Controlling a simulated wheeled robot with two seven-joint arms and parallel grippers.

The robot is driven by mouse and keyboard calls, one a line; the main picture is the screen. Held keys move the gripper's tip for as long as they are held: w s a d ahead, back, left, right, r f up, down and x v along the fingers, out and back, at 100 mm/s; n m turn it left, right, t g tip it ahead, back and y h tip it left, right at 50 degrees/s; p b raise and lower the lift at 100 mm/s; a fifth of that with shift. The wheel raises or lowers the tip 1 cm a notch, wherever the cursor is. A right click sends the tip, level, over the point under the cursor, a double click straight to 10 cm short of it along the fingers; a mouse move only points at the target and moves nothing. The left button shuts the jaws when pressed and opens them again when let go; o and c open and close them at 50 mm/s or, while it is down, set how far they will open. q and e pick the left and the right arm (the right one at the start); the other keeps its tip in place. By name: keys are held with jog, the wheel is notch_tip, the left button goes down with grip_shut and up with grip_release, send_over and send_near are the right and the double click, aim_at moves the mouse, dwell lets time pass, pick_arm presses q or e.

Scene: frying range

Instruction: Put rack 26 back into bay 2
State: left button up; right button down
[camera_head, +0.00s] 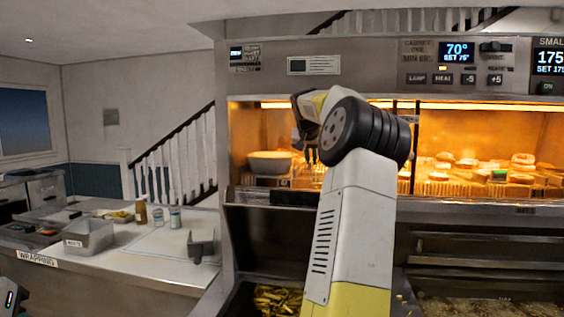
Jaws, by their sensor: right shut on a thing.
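My right arm reaches up from the bottom into the lit heated cabinet (450,130). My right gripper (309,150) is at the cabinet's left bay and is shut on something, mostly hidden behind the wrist. I take it to be the rack, but no number 26 can be read. A pale round-sided container (270,162) sits in the lit bay just left of the gripper. I cannot tell whether it is part of what I hold. No bay 2 label is readable.
Fried food on racks (465,178) fills the cabinet's right bay. A fryer basin with fries (277,299) lies below. At left a wrapping counter (140,245) holds a metal tray (89,236), bottles and a small grey holder (202,246). The cabinet's front ledge runs below the gripper.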

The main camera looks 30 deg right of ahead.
jog(key=shift+f, duration=0.5)
jog(key=shift+f, duration=0.5)
jog(key=c, duration=1.5)
grip_release()
